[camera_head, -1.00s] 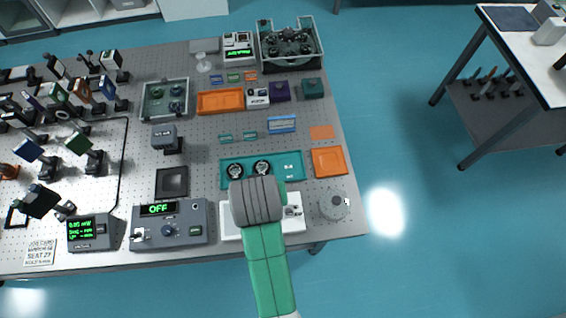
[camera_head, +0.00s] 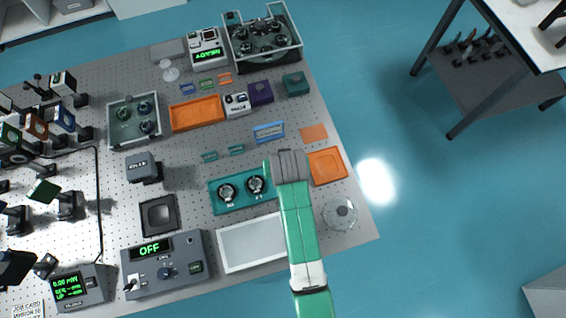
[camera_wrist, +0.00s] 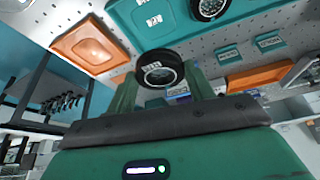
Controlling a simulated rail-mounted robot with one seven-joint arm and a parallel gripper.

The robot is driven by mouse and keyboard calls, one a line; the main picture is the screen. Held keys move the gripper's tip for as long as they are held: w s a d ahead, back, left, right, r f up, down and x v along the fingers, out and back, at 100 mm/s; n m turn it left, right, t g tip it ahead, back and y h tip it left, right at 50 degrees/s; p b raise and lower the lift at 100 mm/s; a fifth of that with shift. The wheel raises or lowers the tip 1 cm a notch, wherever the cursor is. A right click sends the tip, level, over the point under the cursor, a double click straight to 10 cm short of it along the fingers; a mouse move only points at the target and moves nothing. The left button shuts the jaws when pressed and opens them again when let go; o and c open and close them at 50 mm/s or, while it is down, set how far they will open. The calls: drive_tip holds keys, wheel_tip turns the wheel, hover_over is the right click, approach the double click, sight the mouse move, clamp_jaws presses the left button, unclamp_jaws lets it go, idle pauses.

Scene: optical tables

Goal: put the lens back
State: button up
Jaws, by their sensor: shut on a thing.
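My gripper (camera_head: 289,158) is over the right end of the teal lens tray (camera_head: 215,207) in the head view. In the wrist view my gripper (camera_wrist: 163,82) is shut on a black-rimmed round lens (camera_wrist: 160,68), with a green finger on each side. The held lens is hidden in the head view. Two other lenses, a left one (camera_head: 228,192) and a right one (camera_head: 256,184), sit in the tray. The tray (camera_wrist: 175,30) also shows beyond the held lens in the wrist view, with a seated lens (camera_wrist: 208,8). My arm covers the tray's right end in the head view.
An orange tray (camera_head: 327,165) lies close to the right of my gripper. A white pad (camera_head: 250,243) lies in front of the lens tray, and a round clear dish (camera_head: 340,213) at the table corner. A blue box (camera_head: 269,132) and small teal labels lie behind.

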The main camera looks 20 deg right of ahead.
wheel_tip(320, 180, down, 10)
drive_tip(key=shift+r+b, duration=0.1)
drive_tip(key=shift+b, duration=0.5)
drive_tip(key=shift+f+b, duration=0.3)
drive_tip(key=shift+f, duration=0.25)
drive_tip(key=o, duration=0.8)
drive_tip(key=shift+s+f, duration=0.1)
drive_tip(key=p+v, duration=0.1)
drive_tip(key=v, duration=0.7)
drive_tip(key=p+v, duration=0.1)
drive_tip(key=v, duration=0.4)
drive_tip(key=shift+w+p, duration=0.35)
drive_tip(key=shift+w, duration=0.05)
